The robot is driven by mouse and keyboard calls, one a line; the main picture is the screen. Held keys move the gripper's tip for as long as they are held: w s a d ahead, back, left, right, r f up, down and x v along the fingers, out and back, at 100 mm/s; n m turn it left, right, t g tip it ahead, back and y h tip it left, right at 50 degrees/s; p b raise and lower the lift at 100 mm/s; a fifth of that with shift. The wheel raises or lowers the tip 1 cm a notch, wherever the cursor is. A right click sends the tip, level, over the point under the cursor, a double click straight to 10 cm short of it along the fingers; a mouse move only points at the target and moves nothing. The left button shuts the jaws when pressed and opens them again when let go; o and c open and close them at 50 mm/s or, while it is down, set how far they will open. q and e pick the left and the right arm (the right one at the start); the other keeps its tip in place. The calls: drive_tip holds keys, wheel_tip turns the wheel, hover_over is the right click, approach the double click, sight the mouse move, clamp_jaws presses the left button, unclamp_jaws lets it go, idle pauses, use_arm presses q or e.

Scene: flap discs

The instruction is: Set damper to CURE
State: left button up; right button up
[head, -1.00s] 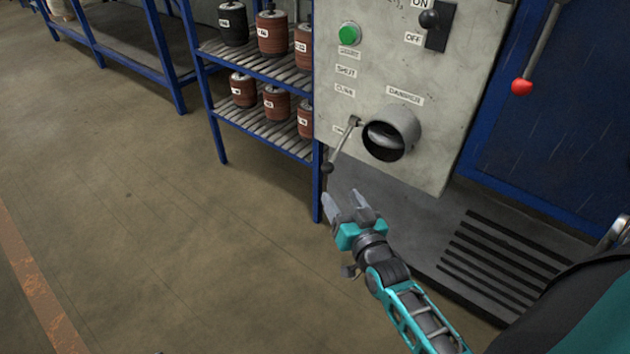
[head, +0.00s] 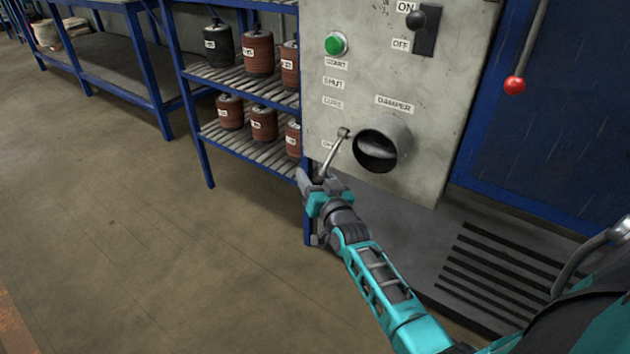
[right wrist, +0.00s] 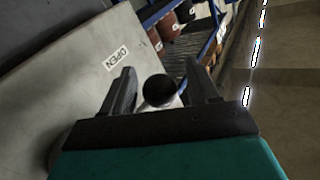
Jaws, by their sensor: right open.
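The damper lever (head: 335,152) is a thin metal rod on the grey panel, pivoted left of the round damper pipe (head: 382,144). The CURE label (head: 333,103) sits higher, under SHUT (head: 333,83). My right gripper (head: 313,178) is at the lever's lower end and hides its knob in the head view. In the right wrist view the dark round knob (right wrist: 160,91) is between the open fingers, with no clear grip on it. My left gripper is not in view.
A green START button (head: 336,44) and an ON/OFF switch (head: 418,22) are higher on the panel. A blue rack (head: 203,160) with labelled brown rolls stands close left of the gripper. A red-knobbed lever (head: 514,86) hangs at right. The floor at left is clear.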

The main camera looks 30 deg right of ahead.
drive_tip(key=shift+w, duration=0.4)
clamp_jaws()
idle(0.4)
